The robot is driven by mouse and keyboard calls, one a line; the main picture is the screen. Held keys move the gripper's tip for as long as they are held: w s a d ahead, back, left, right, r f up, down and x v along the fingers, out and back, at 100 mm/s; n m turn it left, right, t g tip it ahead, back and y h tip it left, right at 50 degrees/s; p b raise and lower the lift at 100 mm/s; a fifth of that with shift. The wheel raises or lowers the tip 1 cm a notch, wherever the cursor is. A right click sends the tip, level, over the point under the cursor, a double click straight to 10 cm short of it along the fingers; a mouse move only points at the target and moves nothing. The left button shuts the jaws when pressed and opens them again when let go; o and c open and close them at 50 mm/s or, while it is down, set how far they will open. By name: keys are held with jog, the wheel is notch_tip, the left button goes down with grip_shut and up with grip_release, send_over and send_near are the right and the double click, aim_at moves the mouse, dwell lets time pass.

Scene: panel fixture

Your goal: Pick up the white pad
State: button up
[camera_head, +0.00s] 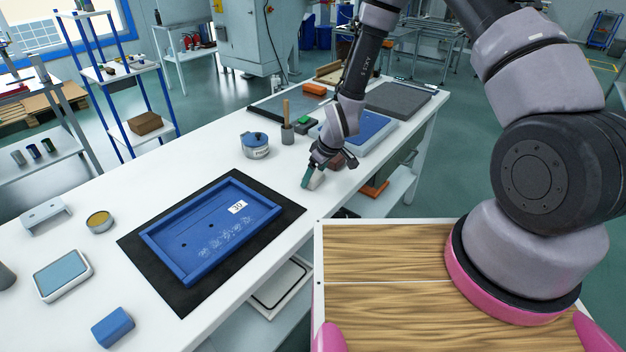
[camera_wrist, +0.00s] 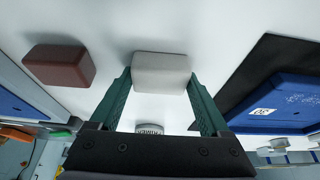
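The white pad (camera_wrist: 161,73) is a pale, rounded block lying between the two green fingers of my gripper (camera_wrist: 160,82) in the wrist view. The fingertips stand at its left and right sides, very close to it or touching. I cannot tell whether they press on it. In the head view my gripper (camera_head: 313,179) points down at the white table, and the white pad (camera_head: 317,180) shows only partly beside a green finger. No clear gap shows between the pad and the table.
A dark red block (camera_wrist: 60,64) lies left of the pad in the wrist view. A blue tray (camera_head: 164,252) on a black mat (camera_head: 136,245) is to the left in the head view.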

aim_at(314, 175)
jog(key=shift+c, duration=1.1)
notch_tip(314, 175, up, 10)
